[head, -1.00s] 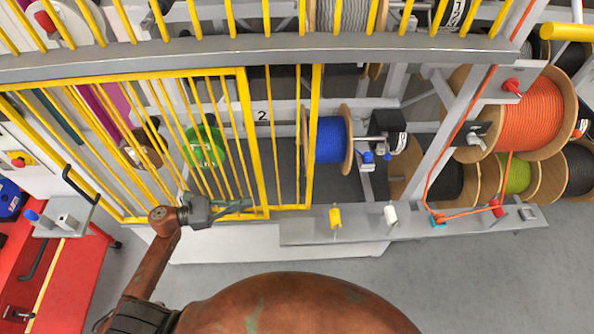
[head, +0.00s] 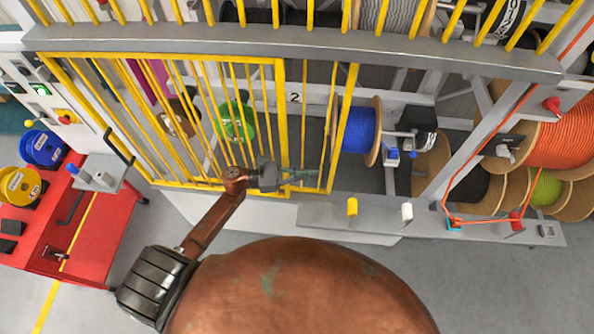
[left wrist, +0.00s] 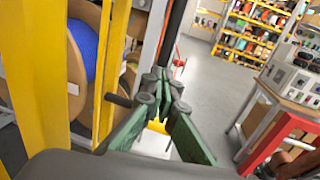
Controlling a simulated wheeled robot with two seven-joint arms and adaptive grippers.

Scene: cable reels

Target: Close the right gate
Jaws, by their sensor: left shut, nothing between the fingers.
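A yellow barred gate (head: 283,125) spans the left part of the reel rack. A second, narrower barred section with a thick yellow end post (head: 345,120) shows to its right, seemingly behind it. To the right of that post, the rack is uncovered by bars. My left gripper (head: 312,173) is shut and empty in front of the lower bars, its tips close to the end post; contact cannot be told. In the left wrist view, the shut green fingers (left wrist: 162,82) point past a yellow post (left wrist: 112,70) on their left. My right gripper is not in view.
A blue reel (head: 358,130) stands just right of the end post, a green reel (head: 236,120) behind the bars. A grey ledge (head: 380,216) with yellow and white knobs runs below. A red cart (head: 90,215) stands at the left. Grey floor is clear at lower right.

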